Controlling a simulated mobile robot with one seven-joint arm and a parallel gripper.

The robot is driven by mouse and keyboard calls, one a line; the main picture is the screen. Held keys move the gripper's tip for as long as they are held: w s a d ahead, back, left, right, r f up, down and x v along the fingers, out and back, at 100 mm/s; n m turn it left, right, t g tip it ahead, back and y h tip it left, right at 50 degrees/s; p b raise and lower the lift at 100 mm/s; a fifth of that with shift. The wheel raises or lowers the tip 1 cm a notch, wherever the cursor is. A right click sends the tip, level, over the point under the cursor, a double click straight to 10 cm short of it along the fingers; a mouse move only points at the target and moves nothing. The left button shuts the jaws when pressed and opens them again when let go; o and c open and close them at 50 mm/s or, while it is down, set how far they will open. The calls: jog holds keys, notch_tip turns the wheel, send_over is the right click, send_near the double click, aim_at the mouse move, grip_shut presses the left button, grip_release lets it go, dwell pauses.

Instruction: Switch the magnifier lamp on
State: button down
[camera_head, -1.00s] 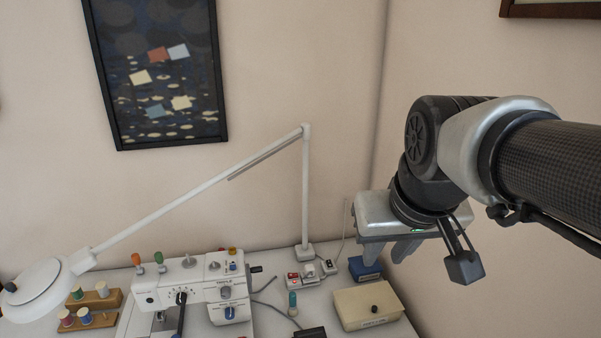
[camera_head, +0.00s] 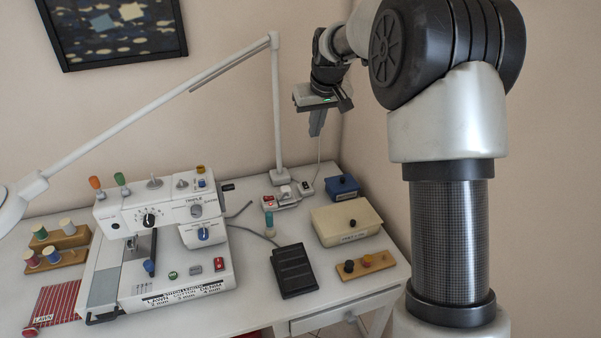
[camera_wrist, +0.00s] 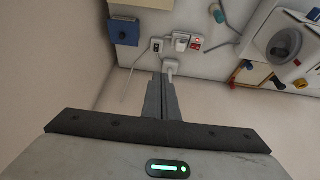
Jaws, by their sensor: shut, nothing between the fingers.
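The magnifier lamp (camera_head: 276,110) is white, with an upright post at the back of the table and a long arm slanting down to its head, cut off at the left edge (camera_head: 8,207). A small white box with a dark rocker (camera_head: 306,187) lies on a cord beside the lamp's foot; it also shows in the wrist view (camera_wrist: 156,46). A white power strip with a red switch (camera_head: 270,201) lies next to it, also in the wrist view (camera_wrist: 196,44). My gripper (camera_head: 316,128) is shut and empty, pointing down above these, right of the post; its fingers (camera_wrist: 165,85) show closed together.
A blue box (camera_head: 343,187) and a cream lidded box (camera_head: 346,222) stand right of the switches. A sewing machine (camera_head: 165,215) fills the left middle. A black pedal (camera_head: 294,271) and a wooden tray with knobs (camera_head: 366,265) lie in front. The wall is close behind.

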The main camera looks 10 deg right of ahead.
aim_at(304, 183)
jog(key=w+b+x, duration=0.1)
jog(key=b+x, duration=0.1)
jog(key=x, duration=1.4)
jog(key=shift+w+d+b, duration=0.3)
jog(key=shift+w+d, duration=0.15)
jog(key=shift+d, duration=0.3)
jog(key=shift+r, duration=0.1)
jog(key=x, duration=0.4)
jog(key=b+x, duration=0.1)
jog(key=x, duration=0.9)
jog(key=shift+s+a, duration=0.2)
jog(key=shift+s, duration=0.1)
jog(key=shift+b, duration=0.3)
